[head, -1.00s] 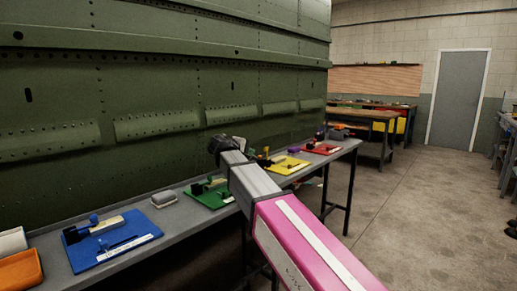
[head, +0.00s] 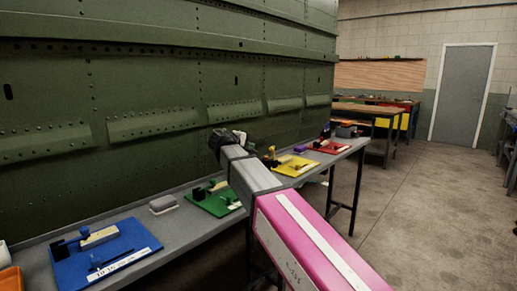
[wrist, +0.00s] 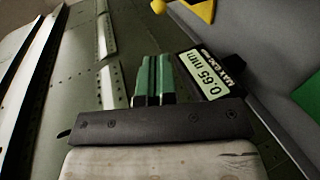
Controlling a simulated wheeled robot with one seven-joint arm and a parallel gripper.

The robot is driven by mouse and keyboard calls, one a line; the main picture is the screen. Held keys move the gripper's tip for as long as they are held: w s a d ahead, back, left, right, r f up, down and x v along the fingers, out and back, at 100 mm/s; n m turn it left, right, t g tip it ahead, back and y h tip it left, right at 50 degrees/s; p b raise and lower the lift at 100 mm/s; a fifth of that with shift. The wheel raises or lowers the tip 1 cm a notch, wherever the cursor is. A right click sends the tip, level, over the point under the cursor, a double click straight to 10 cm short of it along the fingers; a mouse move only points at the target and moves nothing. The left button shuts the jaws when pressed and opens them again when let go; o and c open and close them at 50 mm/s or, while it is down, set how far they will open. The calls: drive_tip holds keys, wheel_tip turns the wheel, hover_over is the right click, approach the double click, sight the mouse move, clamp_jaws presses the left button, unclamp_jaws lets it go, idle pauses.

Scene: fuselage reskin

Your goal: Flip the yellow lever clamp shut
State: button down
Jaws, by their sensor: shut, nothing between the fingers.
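The yellow lever clamp (head: 270,154) stands on a yellow base plate (head: 296,167) on the bench, partly hidden behind my arm in the head view. In the wrist view a yellow knob (wrist: 158,6) and a yellow plate edge (wrist: 204,10) show at the top; I take them to be this fixture. The lever's position is too small to tell. My gripper (head: 222,140) is left of the clamp in the head view, apparently above the bench. In the wrist view its greenish fingers (wrist: 153,78) are together and empty.
The bench (head: 185,232) also carries blue (head: 105,255), green (head: 215,203) and red (head: 328,147) fixtures and a grey block (head: 162,204). A green riveted fuselage panel (head: 150,90) rises behind. A dark block labelled 0.65 mm (wrist: 208,76) sits beside the fingers. Floor at right is clear.

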sight(273, 147)
drive_tip(key=x, duration=1.3)
drive_tip(key=shift+w, duration=0.15)
drive_tip(key=shift+w+d+r+g+y, duration=0.65)
drive_tip(key=shift+w+g+y, duration=0.15)
drive_tip(key=shift+w+g, duration=0.15)
drive_tip(key=shift+w+d+r+g+y, duration=0.15)
drive_tip(key=shift+w+d+g+y, duration=0.6)
drive_tip(key=shift+g, duration=0.5)
drive_tip(key=w+d+g+y, duration=0.1)
drive_tip(key=w+g+y, duration=0.1)
drive_tip(key=g+y, duration=0.1)
drive_tip(key=shift+w+d+f, duration=0.2)
drive_tip(key=shift+d+f, duration=0.1)
drive_tip(key=shift+d, duration=0.1)
drive_tip(key=shift+r, duration=0.15)
